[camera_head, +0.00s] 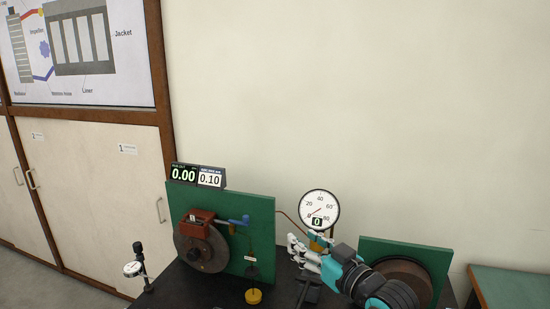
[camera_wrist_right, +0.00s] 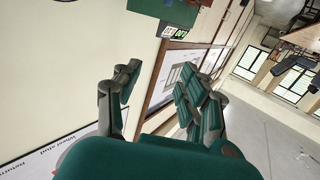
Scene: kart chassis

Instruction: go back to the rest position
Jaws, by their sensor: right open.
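My right gripper (camera_head: 294,247) shows in the head view above the black table, in front of the round pressure gauge (camera_head: 319,204) stand and between two green panels. Its fingers point left. I cannot tell from the head view whether it touches anything. In the right wrist view the gripper (camera_wrist_right: 160,88) is open, with its two fingers apart and nothing between them. My left gripper is in neither view.
The left green panel (camera_head: 262,225) carries a brake disc (camera_head: 203,255) and red caliper (camera_head: 200,215), with digital readouts (camera_head: 198,176) on top. The right panel (camera_head: 434,262) holds a drum. A dial indicator (camera_head: 133,268) stands at the black table's (camera_head: 180,292) left edge. A green-topped table (camera_head: 510,285) is at right.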

